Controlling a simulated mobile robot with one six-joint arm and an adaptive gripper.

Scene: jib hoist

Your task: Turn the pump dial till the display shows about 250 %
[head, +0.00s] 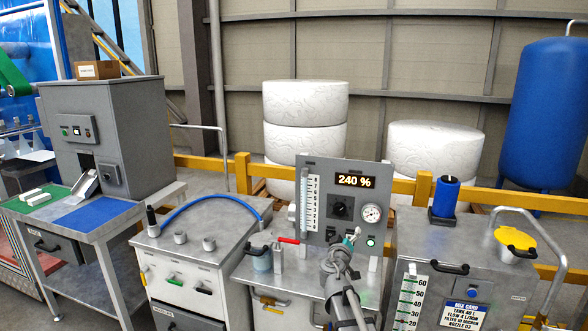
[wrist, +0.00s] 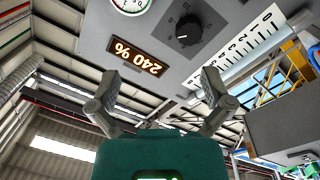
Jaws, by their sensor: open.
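The pump dial is a black knob (head: 340,207) on a grey upright panel (head: 318,168) in the head view; it also shows in the wrist view (wrist: 188,30). The display (head: 355,181) above the dial reads 240 %; the wrist view shows the same reading upside down (wrist: 138,56). My gripper (head: 350,238) is in front of the panel, below the dial. In the wrist view my gripper (wrist: 160,92) has its two fingers spread wide with nothing between them. The dial is apart from the fingers.
A round gauge (head: 371,213) sits right of the dial and a flow scale (head: 311,203) left of it. A red-handled valve (head: 287,240) and a blue-grey cup (head: 262,259) are left of my arm. A tank cabinet (head: 460,270) with a blue cylinder (head: 446,195) stands at right.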

